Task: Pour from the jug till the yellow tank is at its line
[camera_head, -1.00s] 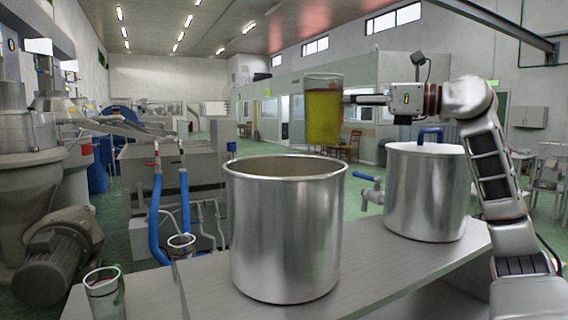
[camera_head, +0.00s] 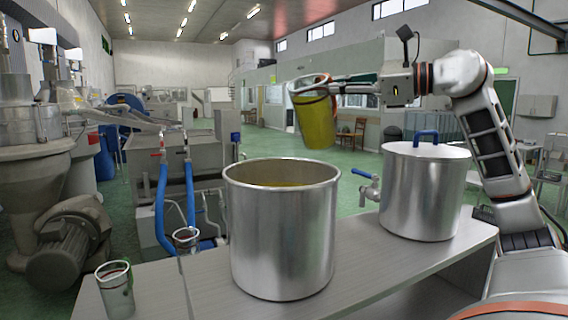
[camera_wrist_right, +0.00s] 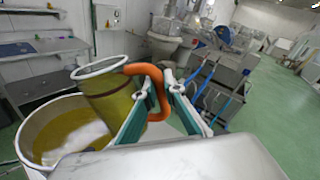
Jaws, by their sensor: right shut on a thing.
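A clear jug (camera_head: 316,120) of yellow liquid hangs above the open steel tank's right rear rim in the head view, tilted with its mouth to the left. My right gripper (camera_head: 330,86) is shut on its handle; the orange handle (camera_wrist_right: 157,92) shows between the fingers (camera_wrist_right: 158,100) in the wrist view. The open steel tank (camera_head: 283,235) stands on the bench, and yellow liquid (camera_wrist_right: 72,125) shows inside it. I see no stream from the jug. I cannot make out a line in the tank. My left gripper is out of view.
A lidded steel tank (camera_head: 424,195) with a blue-handled tap (camera_head: 369,186) stands to the right. The bench (camera_head: 215,275) is bare between cup and open tank.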

